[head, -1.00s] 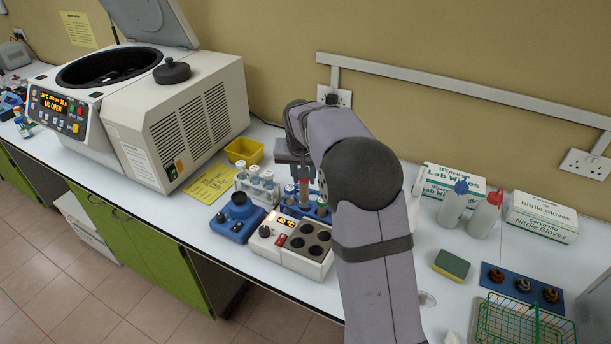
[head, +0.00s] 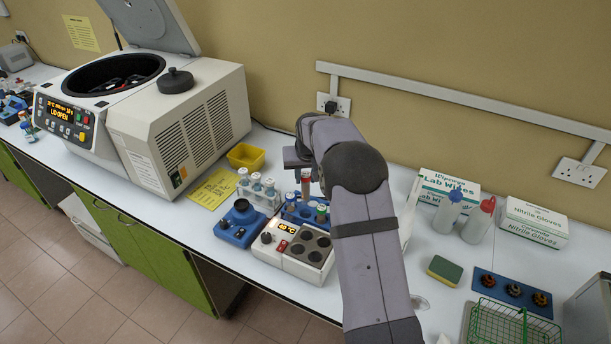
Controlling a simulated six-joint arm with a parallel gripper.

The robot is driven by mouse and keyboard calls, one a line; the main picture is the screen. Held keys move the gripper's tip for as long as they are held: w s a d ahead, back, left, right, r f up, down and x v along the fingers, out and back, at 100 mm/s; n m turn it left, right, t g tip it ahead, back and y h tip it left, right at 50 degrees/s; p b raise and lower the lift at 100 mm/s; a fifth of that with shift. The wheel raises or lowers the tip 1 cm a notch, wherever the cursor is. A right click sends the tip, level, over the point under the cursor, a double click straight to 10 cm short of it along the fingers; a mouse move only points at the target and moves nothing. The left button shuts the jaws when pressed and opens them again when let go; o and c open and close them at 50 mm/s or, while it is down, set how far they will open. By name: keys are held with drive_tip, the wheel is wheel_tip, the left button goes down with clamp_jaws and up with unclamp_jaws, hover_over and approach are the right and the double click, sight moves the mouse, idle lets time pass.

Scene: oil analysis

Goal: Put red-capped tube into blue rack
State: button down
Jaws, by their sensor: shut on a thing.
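The red-capped tube (head: 305,184) hangs upright below my gripper (head: 300,168) in the head view. My gripper is shut on its upper part, and the fingertips are small and partly hidden by my arm. The blue rack (head: 287,216) stands on the bench directly below and around the tube's lower end in the picture. I cannot tell whether the tube's bottom is inside a hole or just above it. The rack also holds a blue-capped tube (head: 290,199) and a green-capped tube (head: 321,212). My arm hides the rack's right end.
A white rack (head: 262,204) with several pale-capped tubes stands left of the blue rack. A blue device (head: 238,226) and a heating block (head: 290,252) stand in front. A yellow bin (head: 246,157) and the open-lidded centrifuge (head: 180,125) are further left. Boxes and bottles are at right.

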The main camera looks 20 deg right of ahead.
sight(306, 200)
drive_tip(key=shift+f+b, duration=3.4)
drive_tip(key=shift+f, duration=1.8)
drive_tip(key=c, duration=1.4)
unclamp_jaws()
drive_tip(key=shift+o, duration=0.2)
drive_tip(key=shift+r, duration=0.1)
drive_tip(key=shift+b+v, duration=1.5)
drive_tip(key=shift+v, duration=2.1)
